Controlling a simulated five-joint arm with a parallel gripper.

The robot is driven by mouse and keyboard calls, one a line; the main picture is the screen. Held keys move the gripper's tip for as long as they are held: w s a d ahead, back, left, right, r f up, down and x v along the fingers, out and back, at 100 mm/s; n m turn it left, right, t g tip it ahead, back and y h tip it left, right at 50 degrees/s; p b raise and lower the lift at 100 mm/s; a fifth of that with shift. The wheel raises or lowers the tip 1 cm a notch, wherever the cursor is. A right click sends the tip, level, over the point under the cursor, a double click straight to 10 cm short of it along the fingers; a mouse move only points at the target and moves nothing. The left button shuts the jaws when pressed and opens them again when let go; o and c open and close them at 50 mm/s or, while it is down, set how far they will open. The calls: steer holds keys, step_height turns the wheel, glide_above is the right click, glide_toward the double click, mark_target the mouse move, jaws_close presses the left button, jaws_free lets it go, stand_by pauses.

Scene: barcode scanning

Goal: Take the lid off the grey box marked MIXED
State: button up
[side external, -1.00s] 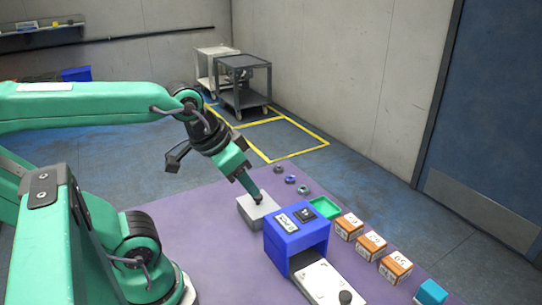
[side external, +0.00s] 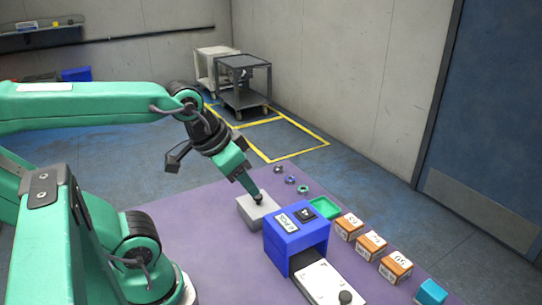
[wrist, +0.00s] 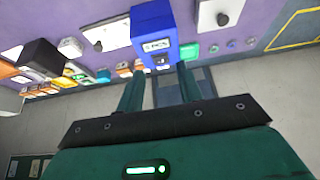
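The grey box (side external: 252,215) stands on the purple mat, left of and behind the blue device in the side external view. Its pale lid carries a dark knob. No MIXED marking is readable. In the wrist view a pale lid with a black knob (wrist: 208,14) lies beyond my fingers, up and to the right, and looks like this one. My gripper (side external: 250,192) points down and its tip overlaps the knob in the side external view. In the wrist view my gripper (wrist: 160,72) shows two fingers apart with nothing between them and the knob outside them.
A blue device (side external: 297,237) stands close beside the box. Behind it are a green tray (side external: 325,208) and small rings (side external: 290,180). Orange boxes (side external: 371,245) line the right. A white slab with a dark knob (side external: 325,285) lies in front. Mat left of the box is clear.

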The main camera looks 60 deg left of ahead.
steer(key=shift+o, duration=0.2)
steer(key=shift+o, duration=1.4)
steer(key=n+g, duration=0.5)
steer(key=n, duration=0.4)
glide_above(258, 200)
steer(key=f, duration=0.9)
steer(key=shift+w+a+f, duration=0.25)
steer(key=shift+f, duration=0.15)
steer(key=shift+a+f+g, duration=0.3)
steer(key=shift+a+f, duration=0.05)
steer(key=shift+a, duration=0.1)
steer(key=shift+f, duration=3.9)
